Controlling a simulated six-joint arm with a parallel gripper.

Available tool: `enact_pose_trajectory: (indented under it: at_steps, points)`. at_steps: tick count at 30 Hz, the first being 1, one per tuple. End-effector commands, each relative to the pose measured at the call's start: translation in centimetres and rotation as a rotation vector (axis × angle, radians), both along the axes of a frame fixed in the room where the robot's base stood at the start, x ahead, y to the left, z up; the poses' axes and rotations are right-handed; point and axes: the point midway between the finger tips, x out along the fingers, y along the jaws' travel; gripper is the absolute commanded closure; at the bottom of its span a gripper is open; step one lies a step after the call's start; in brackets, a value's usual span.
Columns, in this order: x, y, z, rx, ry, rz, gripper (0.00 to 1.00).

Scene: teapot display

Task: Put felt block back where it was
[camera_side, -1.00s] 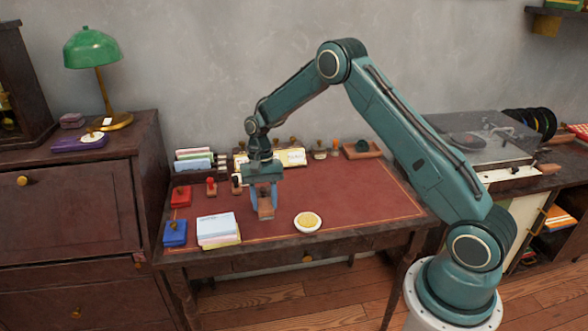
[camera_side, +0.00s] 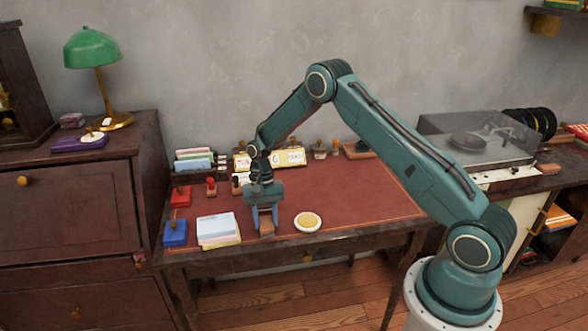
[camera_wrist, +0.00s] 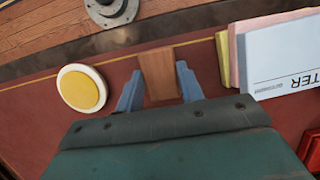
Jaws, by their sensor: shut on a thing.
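The felt block (camera_side: 267,227) is a small brown block near the front edge of the desk, between the paper stack and the round dish. My gripper (camera_side: 266,222) points down over it and is shut on it, with a blue finger on either side. In the wrist view the block (camera_wrist: 158,74) shows its wood-brown face between the fingers of my gripper (camera_wrist: 157,82). Its lower part is hard to make out, and I cannot tell whether it touches the desk.
A white dish with a yellow pad (camera_side: 307,221) stands just right of the block. A paper stack (camera_side: 217,230) lies to the left, with a blue pad (camera_side: 175,234) and red pad (camera_side: 181,196) beyond. Stamps and card holders line the back. The desk's right side is clear.

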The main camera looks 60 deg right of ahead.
Motion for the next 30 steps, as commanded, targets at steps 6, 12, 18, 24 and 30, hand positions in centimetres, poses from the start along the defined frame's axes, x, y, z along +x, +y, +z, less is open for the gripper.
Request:
enact_pose_trajectory:
  at_steps: [6,12,18,24,30]
  points:
    - [0.0,0.0,0.02,0.0,0.0,0.0,0.84]
    - [-0.01,0.0,-0.32,0.0,0.0,0.0,0.59]
    - [-0.01,0.0,-0.3,0.0,0.001,0.0,0.41]
    - [-0.01,0.0,-0.24,0.0,0.0,0.0,0.41]
    - [0.11,-0.11,0.49,0.0,0.0,0.0,0.41]
